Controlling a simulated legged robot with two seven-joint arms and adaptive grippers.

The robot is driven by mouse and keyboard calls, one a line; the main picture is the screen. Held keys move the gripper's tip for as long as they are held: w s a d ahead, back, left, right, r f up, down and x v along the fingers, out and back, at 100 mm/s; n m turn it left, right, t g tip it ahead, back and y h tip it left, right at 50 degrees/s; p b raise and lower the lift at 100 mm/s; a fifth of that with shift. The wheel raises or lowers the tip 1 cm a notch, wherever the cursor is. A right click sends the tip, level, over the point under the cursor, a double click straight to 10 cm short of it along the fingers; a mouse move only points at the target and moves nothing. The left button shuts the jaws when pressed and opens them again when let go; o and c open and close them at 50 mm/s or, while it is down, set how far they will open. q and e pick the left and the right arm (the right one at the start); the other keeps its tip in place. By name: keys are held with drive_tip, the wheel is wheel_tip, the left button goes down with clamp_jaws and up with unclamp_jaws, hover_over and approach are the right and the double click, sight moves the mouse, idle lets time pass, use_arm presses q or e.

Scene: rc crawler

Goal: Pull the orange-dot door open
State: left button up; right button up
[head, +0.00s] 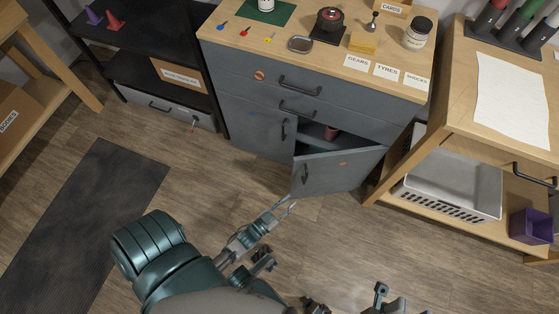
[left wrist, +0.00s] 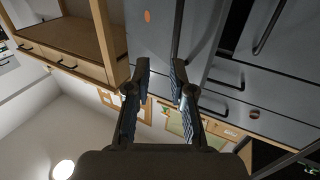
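The orange-dot door (head: 335,172) of the grey cabinet stands partly open, swung out from its right side. Its dark handle (head: 305,174) is near the free edge, and its orange dot also shows in the left wrist view (left wrist: 147,16). My left gripper (head: 290,204) is at the lower free corner of the door. In the left wrist view, its fingers (left wrist: 160,72) are apart, with the door's edge close to the right finger; I cannot tell whether they touch. Dark parts at the bottom of the head view may belong to my right gripper (head: 350,302), cut off by the frame.
A reddish object (head: 331,132) shows inside the opening. The floor before the cabinet is clear, with a dark mat (head: 90,220).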

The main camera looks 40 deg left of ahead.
use_arm(q)
drive_tip(key=shift+s+d+p, duration=0.15)
drive_tip(key=shift+s+d, duration=0.15)
drive_tip(key=shift+s, duration=0.65)
drive_tip(key=shift+s+d+p, duration=0.15)
drive_tip(key=shift+s+d, duration=0.15)
drive_tip(key=shift+s, duration=0.65)
drive_tip(key=shift+s+d+p, duration=0.15)
drive_tip(key=shift+s+d, duration=0.15)
drive_tip(key=shift+s, duration=0.65)
